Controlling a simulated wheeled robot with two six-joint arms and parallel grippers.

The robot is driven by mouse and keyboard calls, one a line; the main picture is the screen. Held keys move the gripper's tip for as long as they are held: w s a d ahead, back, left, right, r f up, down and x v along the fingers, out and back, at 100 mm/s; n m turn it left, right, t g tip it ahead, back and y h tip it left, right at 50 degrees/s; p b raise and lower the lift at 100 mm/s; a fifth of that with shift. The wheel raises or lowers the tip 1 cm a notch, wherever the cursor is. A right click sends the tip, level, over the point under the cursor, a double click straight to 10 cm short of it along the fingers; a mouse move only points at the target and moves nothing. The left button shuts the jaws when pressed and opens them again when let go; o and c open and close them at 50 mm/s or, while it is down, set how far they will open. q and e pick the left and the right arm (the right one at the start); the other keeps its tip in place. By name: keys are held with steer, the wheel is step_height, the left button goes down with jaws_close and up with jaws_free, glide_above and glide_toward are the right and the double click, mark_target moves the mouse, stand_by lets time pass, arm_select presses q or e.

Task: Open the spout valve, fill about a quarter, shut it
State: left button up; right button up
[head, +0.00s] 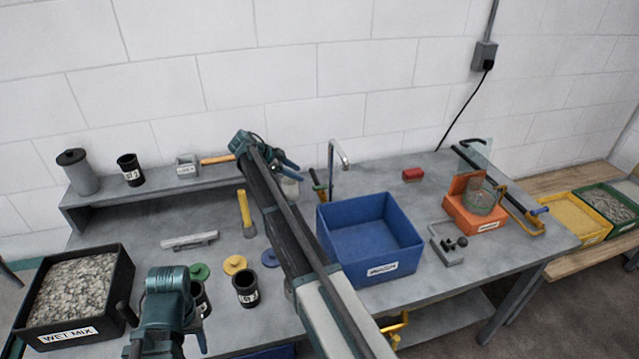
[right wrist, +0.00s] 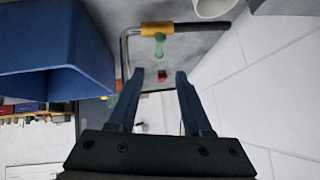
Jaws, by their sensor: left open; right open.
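The spout (head: 338,158) is a bent metal pipe standing behind the blue bin (head: 385,265). In the right wrist view the pipe carries a yellow valve body (right wrist: 157,29) with a green handle (right wrist: 160,45). My right gripper (head: 290,172) is open, over the back of the table left of the spout. In the right wrist view its fingers (right wrist: 160,75) are apart and empty, and the green handle shows beyond the tips, between their lines. My left gripper (head: 165,325) is open at the lower left, beside black cups (head: 246,290). Which vessel is for filling I cannot tell.
A black box of wet mix (head: 122,275) stands at the left. Lids (head: 235,264) and a yellow-handled tool (head: 246,212) lie on the table. My right arm hides part of the table's middle.

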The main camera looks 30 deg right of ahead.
mark_target(318, 188)
steer(key=b+x, duration=0.8)
steer(key=x, duration=0.4)
steer(key=shift+f+b, duration=0.25)
steer(key=shift+b, duration=0.1)
steer(key=shift+d+f+b, duration=0.4)
steer(key=shift+d, duration=0.25)
jaws_close()
